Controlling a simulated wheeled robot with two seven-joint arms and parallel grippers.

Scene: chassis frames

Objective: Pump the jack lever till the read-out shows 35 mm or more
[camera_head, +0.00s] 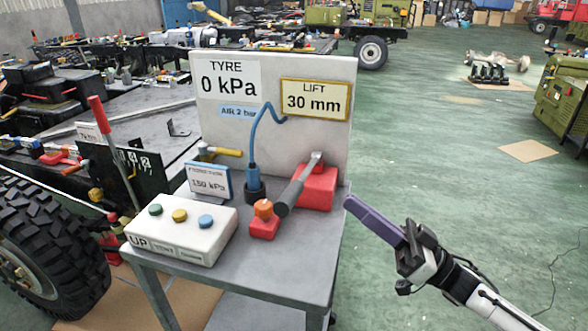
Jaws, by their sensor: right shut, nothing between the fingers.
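The lift read-out (315,100) on the upright panel shows 30 mm. The red jack (318,188) stands at the right of the grey cart top. Its lever (298,187) slopes from the jack's top down toward the front left, ending in a dark grip. My right gripper (352,203) is shut and empty, just off the cart's right edge, apart from the lever. Its purple fingers point to the upper left. My left gripper is not in view.
A white button box (180,232), a small red block with an orange knob (264,222) and a blue hose tool (254,180) share the cart top. A large tyre (45,250) is at the left. Open green floor lies to the right.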

